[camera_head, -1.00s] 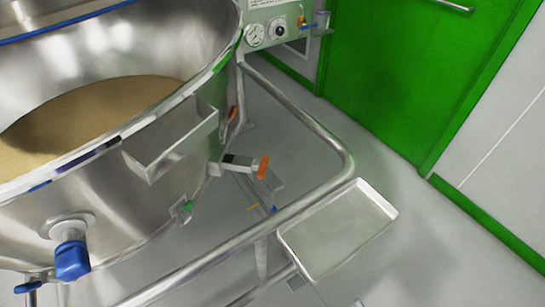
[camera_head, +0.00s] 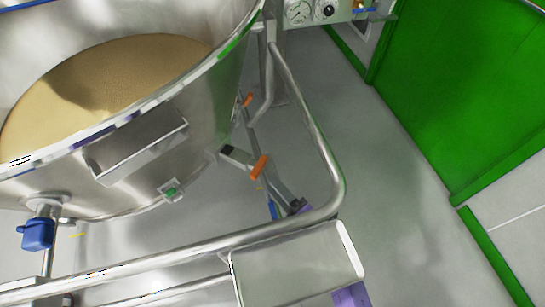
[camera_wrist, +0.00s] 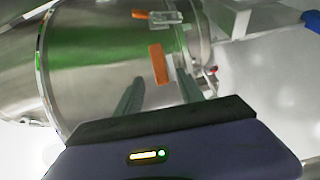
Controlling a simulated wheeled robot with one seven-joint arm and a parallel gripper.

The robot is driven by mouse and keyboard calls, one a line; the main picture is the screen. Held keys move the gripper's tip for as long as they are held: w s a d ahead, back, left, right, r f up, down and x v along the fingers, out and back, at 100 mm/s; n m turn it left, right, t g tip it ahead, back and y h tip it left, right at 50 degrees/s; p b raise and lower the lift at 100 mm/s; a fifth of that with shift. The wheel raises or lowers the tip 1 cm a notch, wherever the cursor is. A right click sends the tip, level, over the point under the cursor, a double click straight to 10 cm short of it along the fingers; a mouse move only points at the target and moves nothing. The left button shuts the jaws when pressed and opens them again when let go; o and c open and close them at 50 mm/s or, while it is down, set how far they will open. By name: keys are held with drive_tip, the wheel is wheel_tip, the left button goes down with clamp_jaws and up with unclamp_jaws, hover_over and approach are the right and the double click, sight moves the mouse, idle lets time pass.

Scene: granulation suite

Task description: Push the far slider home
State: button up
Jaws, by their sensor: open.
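Two orange-ended fittings sit by the steel vessel. In the head view the nearer orange end (camera_head: 259,167) is on a short metal bar below the vessel's side. The farther orange end (camera_head: 248,100) is small and partly hidden behind the vessel. In the wrist view a large orange piece (camera_wrist: 159,64) stands upright just beyond my gripper (camera_wrist: 158,92), between its fingertips as seen. A smaller orange piece (camera_wrist: 140,14) shows farther off beside a pale block. I cannot tell surely which wrist-view piece matches which fitting. My gripper is open and empty; contact is not visible.
The vessel (camera_head: 215,95) holds tan powder (camera_head: 110,75). A bent steel rail (camera_head: 312,125) runs around it, with a pale tray (camera_head: 300,265) at the rail's front corner. A green door (camera_head: 460,80) stands at right. Floor (camera_head: 395,210) between rail and door is clear.

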sight(262, 170)
drive_tip(key=shift+w+a+n, duration=0.15)
drive_tip(key=shift+w+n, duration=0.15)
drive_tip(key=shift+w, duration=0.45)
drive_tip(key=shift+b+x, duration=1.1)
drive_tip(key=shift+x, duration=2.45)
drive_tip(key=shift+a, duration=0.1)
clamp_jaws()
